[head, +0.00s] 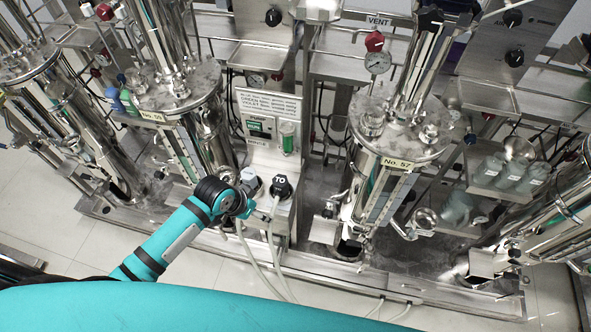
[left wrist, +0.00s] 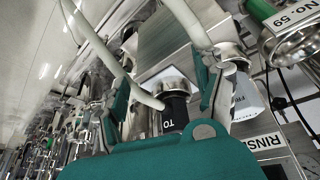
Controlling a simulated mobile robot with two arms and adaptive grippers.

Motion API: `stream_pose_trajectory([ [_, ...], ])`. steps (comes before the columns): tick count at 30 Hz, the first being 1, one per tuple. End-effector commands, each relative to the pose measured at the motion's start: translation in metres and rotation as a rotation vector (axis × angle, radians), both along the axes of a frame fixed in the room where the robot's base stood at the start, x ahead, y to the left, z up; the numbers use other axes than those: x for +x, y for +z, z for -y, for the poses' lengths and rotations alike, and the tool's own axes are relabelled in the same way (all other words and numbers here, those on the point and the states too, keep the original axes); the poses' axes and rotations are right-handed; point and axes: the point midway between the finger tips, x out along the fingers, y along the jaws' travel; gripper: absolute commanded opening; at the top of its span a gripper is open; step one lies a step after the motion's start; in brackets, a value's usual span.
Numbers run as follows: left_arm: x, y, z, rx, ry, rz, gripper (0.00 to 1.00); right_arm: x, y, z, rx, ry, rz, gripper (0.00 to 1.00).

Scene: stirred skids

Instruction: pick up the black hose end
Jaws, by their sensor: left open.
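The black hose end (head: 281,187), marked "TO", stands on the steel unit in the middle of the head view. It also shows in the left wrist view (left wrist: 174,110), with a silver collar. My left gripper (head: 262,214) is small and partly hidden by its wrist in the head view, just left of and below the black hose end. In the left wrist view my open left gripper (left wrist: 165,70) has one finger on each side of the black hose end in the picture. I cannot tell whether they touch it. My right gripper is not in view.
A pale hose end (head: 250,181) stands close on the left of the black one; it shows beside the right finger in the left wrist view (left wrist: 243,95). Pale hoses (head: 271,250) hang down in front. Steel vessels (head: 402,125) stand on both sides. Tiled floor lies in front.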

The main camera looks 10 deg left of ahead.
Motion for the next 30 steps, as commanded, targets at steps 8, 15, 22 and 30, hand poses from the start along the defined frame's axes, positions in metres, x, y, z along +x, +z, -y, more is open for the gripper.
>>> stream_pose_trajectory([
  [8, 0.039, 0.148, -0.001, 0.032, -0.285, 0.032, 0.70, -0.015, 0.021, -0.007, 0.008, -0.001, -0.020, 0.40],
  [15, 0.040, 0.173, -0.004, 0.045, -0.356, 0.009, 0.70, -0.030, 0.024, -0.025, 0.029, 0.000, -0.042, 0.40],
  [22, 0.051, 0.132, 0.009, 0.042, -0.354, 0.006, 0.70, -0.023, 0.031, -0.019, 0.022, 0.002, -0.034, 0.40],
  [30, 0.066, 0.081, 0.024, 0.042, -0.353, 0.009, 0.70, -0.013, 0.037, -0.008, 0.010, -0.003, -0.017, 0.40],
])
